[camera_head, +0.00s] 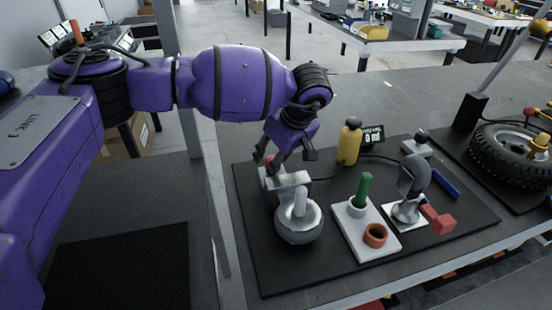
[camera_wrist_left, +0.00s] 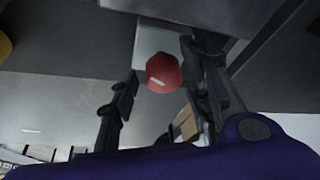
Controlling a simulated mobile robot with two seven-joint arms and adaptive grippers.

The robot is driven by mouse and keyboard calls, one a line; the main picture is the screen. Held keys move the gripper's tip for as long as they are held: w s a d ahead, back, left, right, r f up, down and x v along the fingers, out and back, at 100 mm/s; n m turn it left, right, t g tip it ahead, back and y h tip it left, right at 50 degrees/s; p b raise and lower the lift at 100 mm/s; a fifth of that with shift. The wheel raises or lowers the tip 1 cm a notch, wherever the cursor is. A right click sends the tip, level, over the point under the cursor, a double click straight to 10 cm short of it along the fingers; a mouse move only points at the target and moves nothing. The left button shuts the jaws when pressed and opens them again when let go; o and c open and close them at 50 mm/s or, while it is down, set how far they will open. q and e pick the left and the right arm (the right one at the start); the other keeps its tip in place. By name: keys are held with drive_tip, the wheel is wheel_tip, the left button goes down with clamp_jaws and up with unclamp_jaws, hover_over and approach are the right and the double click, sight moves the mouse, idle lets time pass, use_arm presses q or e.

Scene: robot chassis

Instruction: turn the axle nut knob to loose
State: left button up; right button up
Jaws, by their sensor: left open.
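A red knob with a short white mark (camera_wrist_left: 163,73) sits on the front of a pale block (camera_wrist_left: 155,38) in the left wrist view. In the head view the red knob (camera_head: 270,163) is mostly hidden, at the back of a light grey fixture (camera_head: 287,180). My left gripper (camera_head: 283,157) is open and comes down beside it. In the left wrist view, the fingers (camera_wrist_left: 163,100) stand on either side of the knob, with gaps and no visible contact. My right gripper is not in view.
A round metal part (camera_head: 299,228) stands just in front. A white plate (camera_head: 350,232) carries a green peg and an orange ring. A yellow bottle (camera_head: 349,145), a grey upright part (camera_head: 408,180) and a tyre (camera_head: 505,150) stand to the right. The black mat's front is clear.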

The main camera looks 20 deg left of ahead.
use_arm(q)
drive_tip(key=shift+f, duration=0.1)
drive_tip(key=c, duration=1)
